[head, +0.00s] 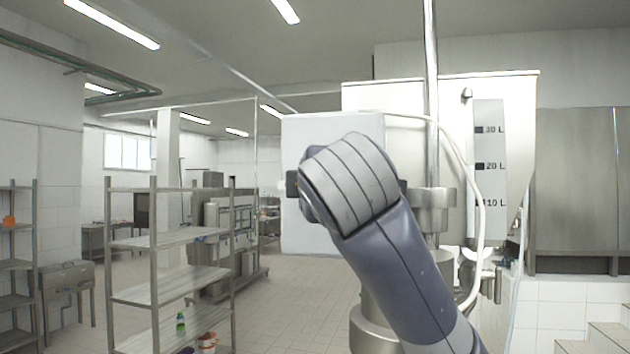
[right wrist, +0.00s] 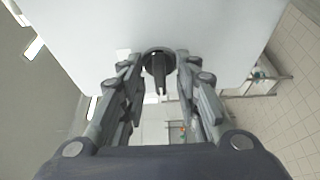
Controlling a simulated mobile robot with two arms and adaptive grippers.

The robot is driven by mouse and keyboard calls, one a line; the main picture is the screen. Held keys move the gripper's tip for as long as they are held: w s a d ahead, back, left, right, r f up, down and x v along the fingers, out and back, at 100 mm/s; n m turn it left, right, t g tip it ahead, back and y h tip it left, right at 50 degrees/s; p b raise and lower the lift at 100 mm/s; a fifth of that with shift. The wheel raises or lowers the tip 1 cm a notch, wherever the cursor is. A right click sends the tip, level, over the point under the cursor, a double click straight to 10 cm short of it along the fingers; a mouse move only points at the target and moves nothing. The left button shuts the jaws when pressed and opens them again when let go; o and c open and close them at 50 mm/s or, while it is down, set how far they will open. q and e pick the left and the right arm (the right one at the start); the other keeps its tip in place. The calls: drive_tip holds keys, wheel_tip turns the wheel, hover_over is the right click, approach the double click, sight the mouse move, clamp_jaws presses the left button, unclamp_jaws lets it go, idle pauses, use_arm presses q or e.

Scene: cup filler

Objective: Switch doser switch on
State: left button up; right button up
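The doser switch is a dark round knob with a ridge (right wrist: 158,68) on the face of a white box (right wrist: 230,35) in the right wrist view. My right gripper (right wrist: 158,78) is open, with one finger on each side of the knob. Small gaps seem to show between the fingers and the knob. In the head view the white box (head: 330,126) stands in the middle, partly covered by my right arm. The switch and the right fingers cannot be made out clearly there. My left gripper is not in view.
A large white hopper (head: 400,92) with a litre scale (head: 490,145) stands behind my right arm, with a steel column (head: 431,90) and a pale hose (head: 478,215). A metal shelf (head: 170,238) is at left. Tiled floor (head: 285,310) is clear between them.

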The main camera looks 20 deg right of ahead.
clamp_jaws()
use_arm(q)
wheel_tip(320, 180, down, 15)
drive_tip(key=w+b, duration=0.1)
drive_tip(key=b, duration=1.3)
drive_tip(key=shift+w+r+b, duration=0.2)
drive_tip(key=shift+b, duration=0.15)
use_arm(e)
drive_tip(key=shift+w+a+f+m+t+h, duration=0.15)
drive_tip(key=shift+m+h, duration=1.3)
drive_tip(key=shift+m, duration=2.3)
drive_tip(key=shift+a+f+m+t+h, duration=0.15)
drive_tip(key=shift+m+h, duration=1.35)
drive_tip(key=shift+m, duration=2.2)
drive_tip(key=shift+w+f+m+t+h, duration=0.15)
drive_tip(key=shift+m+h, duration=1.3)
drive_tip(key=shift+m, duration=2.6)
